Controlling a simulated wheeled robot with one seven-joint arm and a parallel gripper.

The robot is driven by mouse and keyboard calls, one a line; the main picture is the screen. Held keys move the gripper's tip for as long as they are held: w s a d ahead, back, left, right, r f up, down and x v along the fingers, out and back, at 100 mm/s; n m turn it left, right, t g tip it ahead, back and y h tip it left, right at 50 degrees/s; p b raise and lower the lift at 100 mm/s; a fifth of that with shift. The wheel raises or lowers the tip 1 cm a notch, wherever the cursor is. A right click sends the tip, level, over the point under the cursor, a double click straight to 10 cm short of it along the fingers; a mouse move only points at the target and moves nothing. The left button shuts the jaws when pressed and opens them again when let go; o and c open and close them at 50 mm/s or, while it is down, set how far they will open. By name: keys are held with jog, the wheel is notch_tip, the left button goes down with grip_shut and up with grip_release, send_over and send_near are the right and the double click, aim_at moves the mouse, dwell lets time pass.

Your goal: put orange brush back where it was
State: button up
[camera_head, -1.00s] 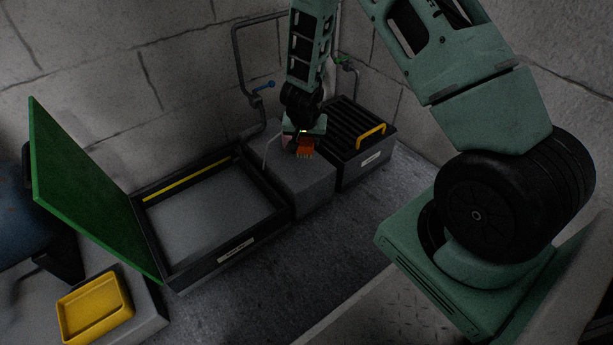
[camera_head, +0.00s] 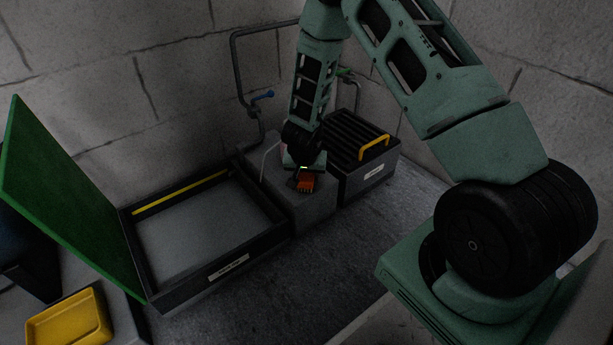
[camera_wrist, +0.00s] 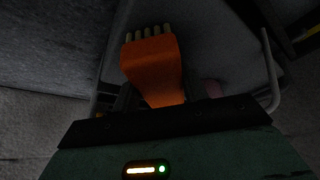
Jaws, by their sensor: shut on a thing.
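The orange brush (camera_head: 306,183) is in my gripper (camera_head: 304,172), over the grey block between the open tray box and the slatted box. In the wrist view the brush (camera_wrist: 154,68) has a broad orange body with pale bristle tufts pointing away from me. The two dark fingers of my gripper (camera_wrist: 160,100) are shut on its narrower end. The grey block (camera_head: 318,207) lies below the brush. I cannot tell whether the brush touches it.
The open tray box (camera_head: 232,264) with a raised green lid (camera_head: 60,200) stands left. The slatted box (camera_head: 366,185) with a yellow handle (camera_head: 374,146) stands right. A yellow tray (camera_head: 68,318) is at lower left. Pipes with a blue valve (camera_head: 263,96) run along the wall behind.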

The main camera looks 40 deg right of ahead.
jog(key=shift+f, duration=0.1)
jog(key=o, duration=0.9)
